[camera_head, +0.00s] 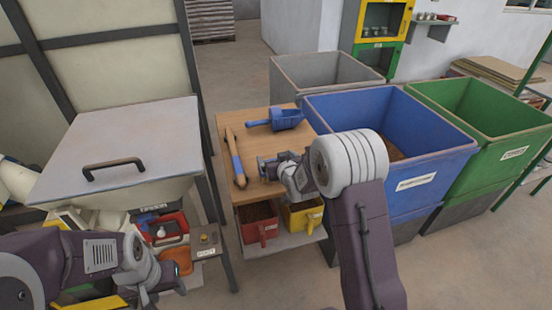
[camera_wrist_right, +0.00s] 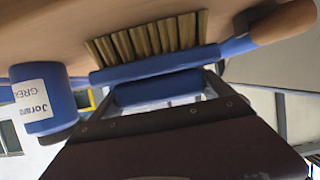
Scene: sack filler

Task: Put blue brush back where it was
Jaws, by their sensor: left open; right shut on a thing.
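The blue brush (camera_head: 236,158) is over the left part of the wooden tabletop (camera_head: 215,190), its wooden handle towards the near side. In the right wrist view the brush (camera_wrist_right: 160,68) lies across my right gripper (camera_wrist_right: 158,90), with tan bristles facing the wooden surface and the handle at upper right. My right gripper (camera_head: 264,168) is shut on the brush; the exact contact is hard to see. Whether the bristles touch the tabletop I cannot tell. My left gripper (camera_head: 176,278) is open at lower left, away from the table.
A blue scoop (camera_head: 279,119) lies at the table's back. A red bucket (camera_head: 258,225) and a yellow bucket (camera_head: 304,217) sit on the shelf below. Blue (camera_head: 400,187) and green bins (camera_head: 505,155) stand right, a grey bin (camera_head: 300,70) behind. The lidded hopper (camera_head: 120,135) is left.

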